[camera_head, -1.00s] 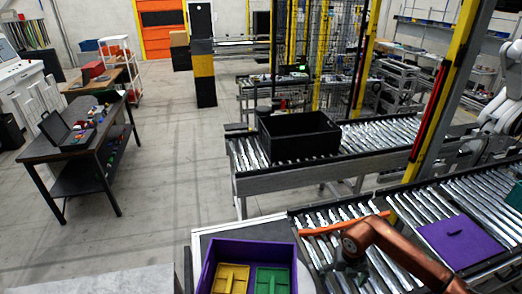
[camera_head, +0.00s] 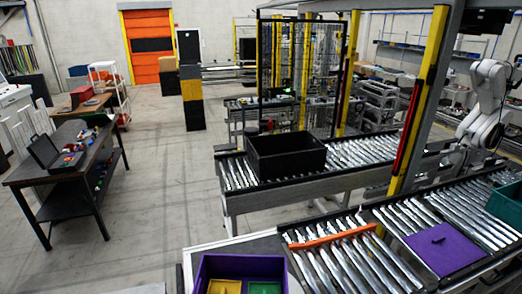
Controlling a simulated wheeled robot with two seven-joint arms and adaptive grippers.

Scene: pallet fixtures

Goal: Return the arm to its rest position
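Neither of my grippers is in the head view, and no part of my arms shows. A purple bin (camera_head: 240,262) stands at the bottom centre, cut off by the lower edge. A yellow piece (camera_head: 224,287) and a green piece (camera_head: 263,288) lie side by side in it. A flat purple panel (camera_head: 446,250) with a small handle lies on the roller conveyor at the lower right.
An orange bar (camera_head: 332,236) crosses the near rollers (camera_head: 345,265). A black crate (camera_head: 286,158) sits on the farther conveyor. A teal bin (camera_head: 507,205) is at the right edge. A dark workbench (camera_head: 62,174) stands left, with open floor (camera_head: 160,190) between.

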